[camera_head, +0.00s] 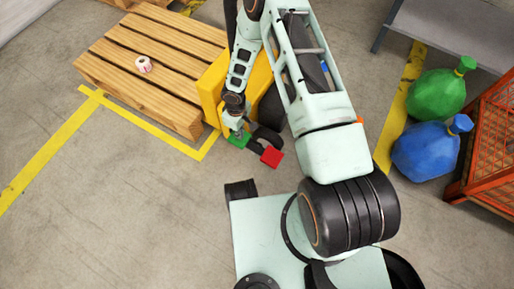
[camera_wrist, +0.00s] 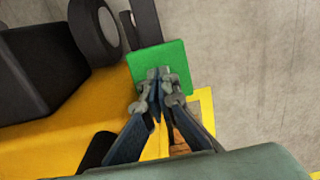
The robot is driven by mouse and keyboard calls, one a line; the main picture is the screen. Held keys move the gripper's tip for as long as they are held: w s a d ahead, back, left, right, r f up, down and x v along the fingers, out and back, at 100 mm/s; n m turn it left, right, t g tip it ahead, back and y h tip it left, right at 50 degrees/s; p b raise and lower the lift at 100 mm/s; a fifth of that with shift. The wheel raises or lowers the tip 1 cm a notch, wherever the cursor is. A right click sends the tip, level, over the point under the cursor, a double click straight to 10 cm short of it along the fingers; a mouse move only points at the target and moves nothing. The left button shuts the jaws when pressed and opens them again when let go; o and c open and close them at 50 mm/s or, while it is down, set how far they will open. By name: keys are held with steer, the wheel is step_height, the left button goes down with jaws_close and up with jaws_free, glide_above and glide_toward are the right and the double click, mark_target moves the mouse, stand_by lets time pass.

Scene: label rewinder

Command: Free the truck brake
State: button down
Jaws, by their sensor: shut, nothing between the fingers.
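The yellow truck (camera_head: 211,84) stands at the front end of a wooden pallet, partly hidden behind my arm. At its near end are a green pedal (camera_head: 239,141) and a red pedal (camera_head: 271,157), with black wheels around them. My gripper (camera_head: 236,129) points down just over the green pedal. In the wrist view the shut, empty fingertips (camera_wrist: 158,78) lie in front of the flat green pedal (camera_wrist: 160,57). I cannot tell whether they touch it. The yellow body (camera_wrist: 60,137) and a black wheel (camera_wrist: 95,30) are beside it. The red pedal is not visible in the wrist view.
The wooden pallet (camera_head: 157,50) carries a small white roll (camera_head: 144,64). A green sack (camera_head: 436,95), a blue sack (camera_head: 427,151) and an orange mesh crate (camera_head: 490,140) stand at the right. A grey table (camera_head: 450,30) is at upper right. The concrete floor at left is clear.

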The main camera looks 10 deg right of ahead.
steer(key=shift+s+d+f+b, duration=0.1)
steer(key=shift+f+b, duration=0.25)
steer(key=shift+f, duration=0.8)
step_height(320, 180, up, 9)
steer(key=p, duration=0.6)
steer(key=shift+r, duration=0.15)
